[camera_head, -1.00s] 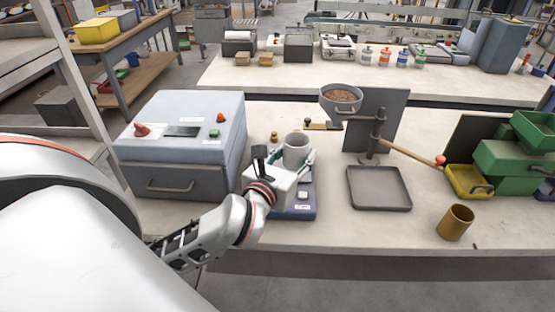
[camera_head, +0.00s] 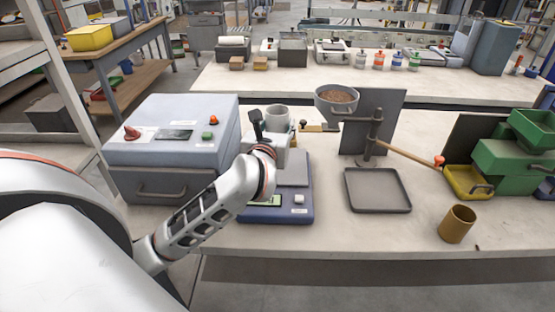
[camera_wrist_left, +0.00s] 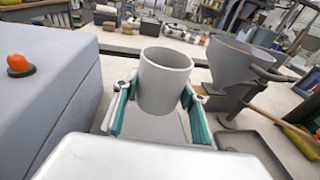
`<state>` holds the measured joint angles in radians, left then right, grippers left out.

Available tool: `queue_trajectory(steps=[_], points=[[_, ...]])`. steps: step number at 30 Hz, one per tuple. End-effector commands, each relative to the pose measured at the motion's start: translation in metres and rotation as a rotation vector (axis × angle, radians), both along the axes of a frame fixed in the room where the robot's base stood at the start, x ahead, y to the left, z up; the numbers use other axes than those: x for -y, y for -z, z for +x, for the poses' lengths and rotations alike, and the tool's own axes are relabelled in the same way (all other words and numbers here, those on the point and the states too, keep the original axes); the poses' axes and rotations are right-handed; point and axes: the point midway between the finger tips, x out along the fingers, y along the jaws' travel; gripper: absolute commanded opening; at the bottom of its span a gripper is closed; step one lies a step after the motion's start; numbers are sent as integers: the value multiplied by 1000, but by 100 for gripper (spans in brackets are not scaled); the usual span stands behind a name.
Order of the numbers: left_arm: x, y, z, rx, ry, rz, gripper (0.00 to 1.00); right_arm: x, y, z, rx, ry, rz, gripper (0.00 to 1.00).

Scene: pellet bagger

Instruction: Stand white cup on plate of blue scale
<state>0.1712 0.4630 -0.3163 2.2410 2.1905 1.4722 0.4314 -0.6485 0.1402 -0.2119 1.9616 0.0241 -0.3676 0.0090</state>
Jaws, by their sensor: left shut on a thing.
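The white cup (camera_head: 277,116), pale grey in this light, is upright in my left gripper (camera_head: 276,130), behind the blue scale. In the left wrist view the cup (camera_wrist_left: 164,82) stands between the teal-padded fingers of the gripper (camera_wrist_left: 160,98), which is shut on it. The blue scale (camera_head: 272,215) sits on the bench, with its grey plate (camera_head: 293,169) bare where it shows. My left wrist covers the scale's left part. The height of the cup's base is hard to tell. My right gripper is not in view.
A grey-blue machine box (camera_head: 172,145) stands close on the left. To the right are a hopper (camera_head: 337,98) on a stand, a grey tray (camera_head: 378,190), a brass cup (camera_head: 457,223) and green bins (camera_head: 515,155). Bare bench lies between scale and tray.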

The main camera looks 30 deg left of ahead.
Motion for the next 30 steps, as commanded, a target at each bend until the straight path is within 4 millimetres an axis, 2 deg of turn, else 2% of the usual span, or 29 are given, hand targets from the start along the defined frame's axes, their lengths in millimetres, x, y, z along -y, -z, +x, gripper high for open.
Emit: queue_trajectory(steps=[1, 6, 13, 19, 23, 30], points=[[0, 17, 0, -6, 0, 2, 18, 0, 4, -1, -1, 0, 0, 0], [0, 49, 0, -3, 1, 3, 18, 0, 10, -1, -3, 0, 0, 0], [0, 65, 0, 1, 0, 1, 18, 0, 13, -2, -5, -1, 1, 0], [0, 95, 0, -3, 1, 3, 18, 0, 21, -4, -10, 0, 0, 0], [0, 105, 0, -1, 1, 2, 18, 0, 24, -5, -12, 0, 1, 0], [0, 104, 0, 1, 1, 0, 18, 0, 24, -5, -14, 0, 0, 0]])
